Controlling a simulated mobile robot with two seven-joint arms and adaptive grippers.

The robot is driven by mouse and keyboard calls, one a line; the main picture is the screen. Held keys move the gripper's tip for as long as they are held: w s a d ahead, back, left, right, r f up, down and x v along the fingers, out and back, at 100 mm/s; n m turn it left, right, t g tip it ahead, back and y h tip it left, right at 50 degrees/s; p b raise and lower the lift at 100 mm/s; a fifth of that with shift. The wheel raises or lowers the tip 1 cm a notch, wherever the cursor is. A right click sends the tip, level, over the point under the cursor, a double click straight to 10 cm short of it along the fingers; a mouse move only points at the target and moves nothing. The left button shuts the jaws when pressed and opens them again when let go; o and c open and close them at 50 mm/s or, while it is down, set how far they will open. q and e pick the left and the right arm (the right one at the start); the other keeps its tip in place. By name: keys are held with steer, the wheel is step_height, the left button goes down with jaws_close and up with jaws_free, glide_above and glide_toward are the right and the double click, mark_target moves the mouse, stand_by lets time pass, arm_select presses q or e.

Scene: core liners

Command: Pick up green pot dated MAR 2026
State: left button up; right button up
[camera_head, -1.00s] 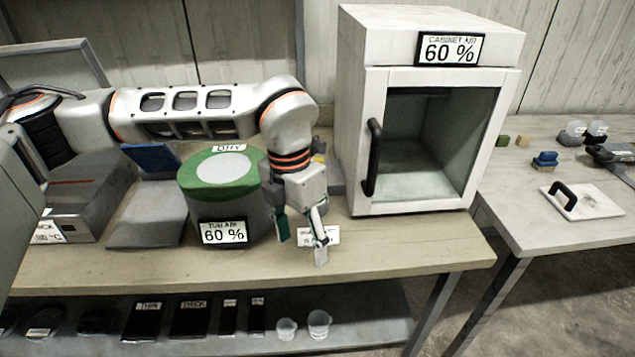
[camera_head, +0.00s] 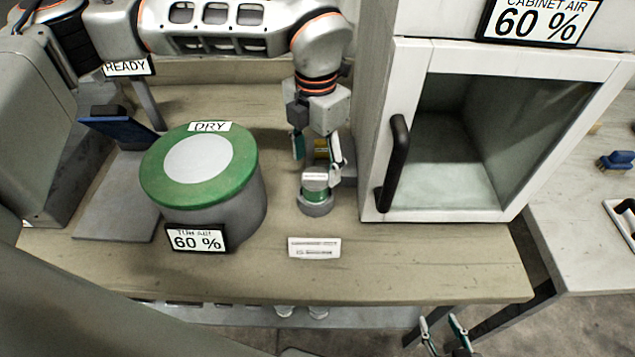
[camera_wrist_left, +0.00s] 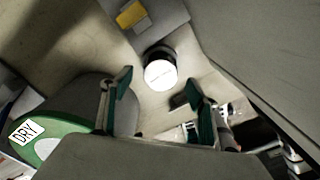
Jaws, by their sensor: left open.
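A small pot (camera_head: 316,197) with a green band, a white top and a grey base stands upright on the wooden bench. In the left wrist view its round white top (camera_wrist_left: 160,75) faces the camera; no date is readable. My left gripper (camera_head: 317,158) is open just above and behind the pot, fingers pointing down. In the left wrist view the pot shows beyond and between the two green-padded fingers (camera_wrist_left: 157,88), with nothing held. My right gripper (camera_head: 442,321) is low at the bottom edge, fingers apart and empty, in front of the bench.
A large grey tub (camera_head: 240,205) with a green DRY lid stands left of the pot. A white cabinet (camera_head: 375,120) with a black handle stands close on the right. A printed label (camera_head: 314,248) lies in front. A grey block with a yellow patch (camera_wrist_left: 131,14) is behind.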

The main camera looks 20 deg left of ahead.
mark_target(315, 177)
arm_select(q)
steer(key=shift+s+f, duration=0.1)
steer(key=shift+f, duration=0.3)
step_height(315, 177, down, 4)
steer(key=shift+s+r+p, duration=0.15)
steer(key=shift+r+p, duration=0.05)
steer(key=shift+p, duration=0.2)
steer(key=shift+f, duration=0.6)
steer(key=c, duration=1.3)
